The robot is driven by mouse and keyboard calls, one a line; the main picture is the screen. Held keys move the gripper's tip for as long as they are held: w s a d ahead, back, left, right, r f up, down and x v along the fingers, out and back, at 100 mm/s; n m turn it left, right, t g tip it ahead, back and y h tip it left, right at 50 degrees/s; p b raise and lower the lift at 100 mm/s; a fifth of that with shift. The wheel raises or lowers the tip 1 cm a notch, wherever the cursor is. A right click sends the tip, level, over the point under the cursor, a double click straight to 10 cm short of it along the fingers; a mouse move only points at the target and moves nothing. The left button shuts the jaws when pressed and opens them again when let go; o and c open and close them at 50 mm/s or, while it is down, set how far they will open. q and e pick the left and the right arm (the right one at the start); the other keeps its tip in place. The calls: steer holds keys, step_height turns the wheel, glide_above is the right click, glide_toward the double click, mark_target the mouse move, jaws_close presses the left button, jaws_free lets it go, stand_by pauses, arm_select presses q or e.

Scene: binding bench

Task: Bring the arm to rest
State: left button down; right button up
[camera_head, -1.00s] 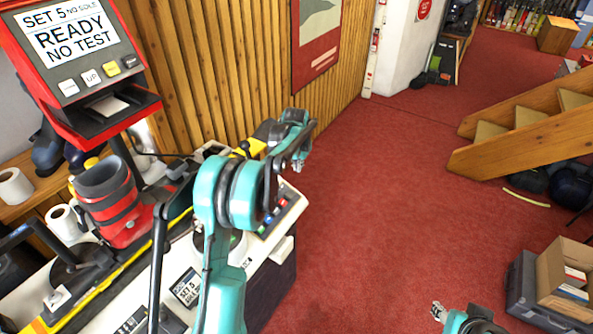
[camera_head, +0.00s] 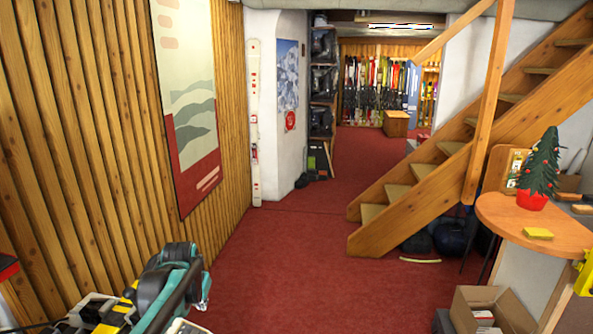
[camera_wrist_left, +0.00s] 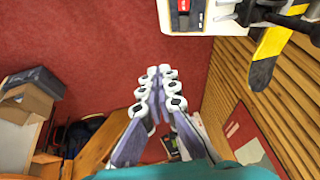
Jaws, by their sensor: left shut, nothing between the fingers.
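My left arm, teal and black, comes up at the lower left of the head view, beside the bench. My left gripper (camera_wrist_left: 160,78) shows clearly in the wrist view, with its grey fingers and pale joints drawn together. It is shut and empty, and red carpet lies beyond the fingertips. In the head view the arm's own links largely hide the gripper. The binding bench (camera_wrist_left: 225,18) is at the top of the wrist view, apart from the fingers.
A yellow-and-black bench part (camera_wrist_left: 268,58) is near the slatted wall (camera_head: 100,130). Open red carpet (camera_head: 285,270) lies right of the arm. Wooden stairs (camera_head: 420,170), a round counter (camera_head: 515,222) with a small tree (camera_head: 540,165), and a cardboard box (camera_head: 475,310) stand to the right.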

arm_select(q)
steer(key=s+d+r+t, duration=0.1)
steer(key=s+d+r, duration=0.15)
steer(key=s, duration=0.45)
steer(key=s+d+r, duration=0.1)
steer(key=s+d, duration=0.2)
steer(key=s, duration=0.5)
steer(key=s+d+f+t, duration=0.1)
steer(key=s+d+f, duration=0.1)
steer(key=s, duration=0.3)
steer(key=s+d+f+n+h, duration=0.1)
steer(key=s+f, duration=0.2)
steer(key=s, duration=0.3)
steer(key=shift+s+d+f+t, duration=0.15)
steer(key=shift+s+d+t, duration=0.05)
steer(key=shift+d+t, duration=0.2)
